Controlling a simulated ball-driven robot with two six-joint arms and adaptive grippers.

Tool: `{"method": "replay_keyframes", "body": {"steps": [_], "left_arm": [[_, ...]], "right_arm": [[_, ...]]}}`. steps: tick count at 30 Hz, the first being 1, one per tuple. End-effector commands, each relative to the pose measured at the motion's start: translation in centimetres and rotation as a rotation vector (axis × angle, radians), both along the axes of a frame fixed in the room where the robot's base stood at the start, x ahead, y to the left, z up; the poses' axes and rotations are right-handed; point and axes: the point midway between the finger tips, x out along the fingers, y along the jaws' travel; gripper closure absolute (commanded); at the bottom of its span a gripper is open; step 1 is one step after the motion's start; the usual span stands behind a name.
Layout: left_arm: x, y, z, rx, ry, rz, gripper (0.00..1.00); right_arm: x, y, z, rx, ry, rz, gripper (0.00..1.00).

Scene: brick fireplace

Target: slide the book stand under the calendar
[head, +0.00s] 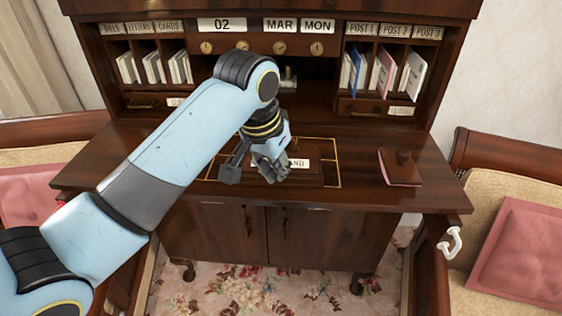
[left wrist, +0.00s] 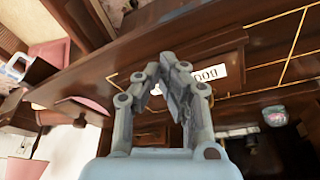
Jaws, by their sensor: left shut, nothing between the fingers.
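The book stand (head: 308,179) is a low dark wooden piece on the desk top, below the calendar in the head view. Its white label (head: 298,163) is partly hidden by my left gripper. The calendar (head: 250,25) shows 02, MAR and MON on white plates above a row of brass knobs. My left gripper (head: 271,177) is shut and empty at the stand's left part; I cannot tell whether it touches. In the left wrist view, the closed fingers (left wrist: 168,66) overlap the stand (left wrist: 232,68) beside its label. My right gripper is out of view.
Gold lines (head: 339,170) mark the desk top around the stand. A reddish-brown book (head: 400,168) lies to the right. Letter pigeonholes (head: 385,75) flank the middle bay, partly covered by my arm. A white handle (head: 453,243) is at the front right. Chairs stand on both sides.

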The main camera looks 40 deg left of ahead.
Motion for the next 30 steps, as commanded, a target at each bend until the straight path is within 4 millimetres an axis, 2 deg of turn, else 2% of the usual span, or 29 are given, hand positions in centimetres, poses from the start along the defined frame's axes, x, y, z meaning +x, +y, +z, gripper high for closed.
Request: {"method": "replay_keyframes", "body": {"steps": [10,30], "left_arm": [[0.0,0.0,-0.2,0.0,0.001,0.0,1.0],[0.0,0.0,-2.4,0.0,0.001,0.0,1.0]], "right_arm": [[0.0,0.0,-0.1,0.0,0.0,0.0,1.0],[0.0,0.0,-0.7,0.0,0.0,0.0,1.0]]}}
